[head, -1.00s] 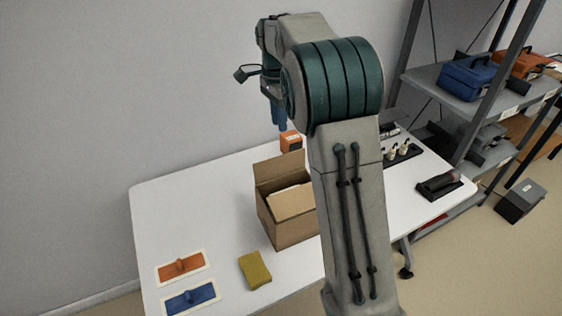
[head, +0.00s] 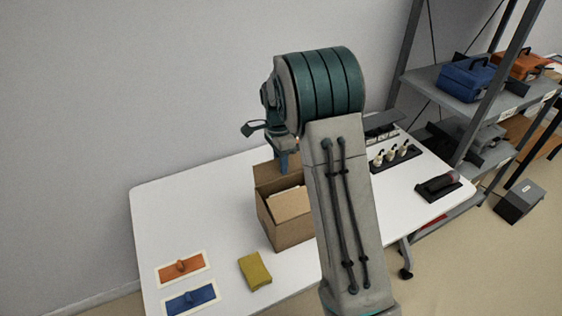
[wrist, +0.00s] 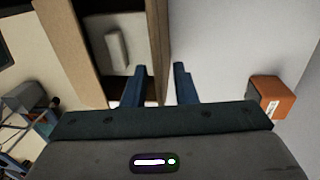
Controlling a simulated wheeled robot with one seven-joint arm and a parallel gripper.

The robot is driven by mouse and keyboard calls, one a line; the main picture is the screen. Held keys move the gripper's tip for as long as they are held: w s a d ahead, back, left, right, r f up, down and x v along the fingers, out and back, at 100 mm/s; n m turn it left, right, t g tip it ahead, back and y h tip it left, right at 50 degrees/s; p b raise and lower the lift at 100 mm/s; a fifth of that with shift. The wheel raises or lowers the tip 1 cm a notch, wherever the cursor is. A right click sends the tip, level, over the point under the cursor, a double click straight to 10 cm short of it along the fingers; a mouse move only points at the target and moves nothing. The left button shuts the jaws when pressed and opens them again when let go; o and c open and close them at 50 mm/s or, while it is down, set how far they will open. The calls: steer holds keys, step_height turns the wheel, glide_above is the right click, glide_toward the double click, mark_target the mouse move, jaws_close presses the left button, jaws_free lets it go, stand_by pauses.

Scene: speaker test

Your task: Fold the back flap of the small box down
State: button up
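The small cardboard box (head: 292,233) stands open on the white table. Its back flap (head: 268,176) stands up, and its upper right part is hidden by my gripper (head: 283,160). Another flap (head: 290,204) slants over the opening, with something pale just behind it. In the wrist view, my gripper (wrist: 161,80) is open. One finger is on the box's inner side and the other is over the table outside. The back flap's edge (wrist: 157,35) shows between them, and I see no firm grip on it. A pale item (wrist: 117,45) lies inside the box.
An orange box (wrist: 272,98) stands behind the cardboard box. A yellow sponge (head: 254,271), an orange handled pad (head: 180,267) and a blue one (head: 191,298) lie front left. A black tray of small bottles (head: 396,156) is at right.

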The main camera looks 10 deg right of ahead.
steer(key=shift+f, duration=0.1)
jaws_close()
stand_by(1.4)
